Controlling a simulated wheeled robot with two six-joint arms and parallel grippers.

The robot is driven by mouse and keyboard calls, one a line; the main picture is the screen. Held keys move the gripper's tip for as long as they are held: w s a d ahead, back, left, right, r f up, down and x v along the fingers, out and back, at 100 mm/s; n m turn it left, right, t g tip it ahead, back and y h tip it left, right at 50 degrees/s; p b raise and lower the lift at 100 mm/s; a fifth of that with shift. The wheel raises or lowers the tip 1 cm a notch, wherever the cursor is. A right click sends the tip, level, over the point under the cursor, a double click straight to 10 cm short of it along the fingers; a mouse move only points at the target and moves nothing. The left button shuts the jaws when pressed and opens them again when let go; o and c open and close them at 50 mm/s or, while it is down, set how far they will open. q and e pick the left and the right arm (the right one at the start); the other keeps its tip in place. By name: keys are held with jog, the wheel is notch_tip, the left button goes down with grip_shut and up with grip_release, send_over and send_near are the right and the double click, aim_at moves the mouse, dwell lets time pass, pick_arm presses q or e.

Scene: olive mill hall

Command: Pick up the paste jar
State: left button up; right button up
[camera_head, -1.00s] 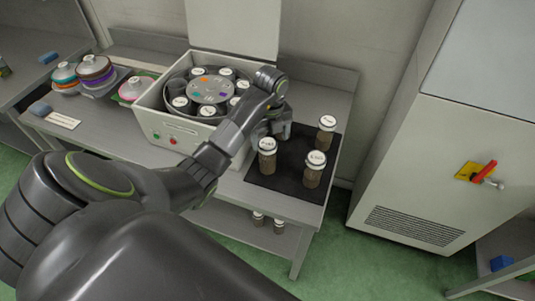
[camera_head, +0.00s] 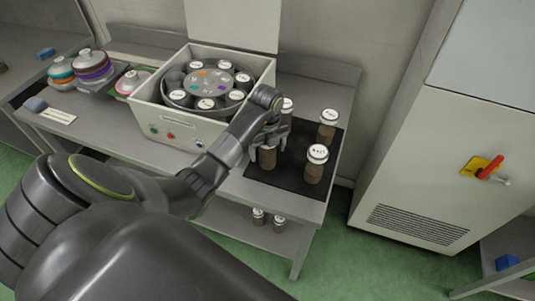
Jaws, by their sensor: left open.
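Several brown paste jars with white lids stand upright on a black mat (camera_head: 290,178) at the right end of the grey bench. The front-left jar (camera_head: 267,160) is partly covered by my left gripper (camera_head: 268,143). That gripper is open, with its fingers at the upper part of this jar; whether they touch it I cannot tell. The back-left jar (camera_head: 287,109) shows just behind the gripper. The front-right jar (camera_head: 315,166) and the back-right jar (camera_head: 328,126) stand clear to the right. My right gripper is not in view.
A white open-lidded machine (camera_head: 180,128) with a round rotor (camera_head: 210,83) holding several jars stands left of the mat. Stacked coloured discs (camera_head: 93,68) are further left. More jars (camera_head: 268,219) stand on the lower shelf. A cabinet with a red switch (camera_head: 487,170) is right.

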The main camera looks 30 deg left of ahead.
pick_arm(q)
jog(key=shift+c, duration=0.5)
jog(key=c, duration=1.1)
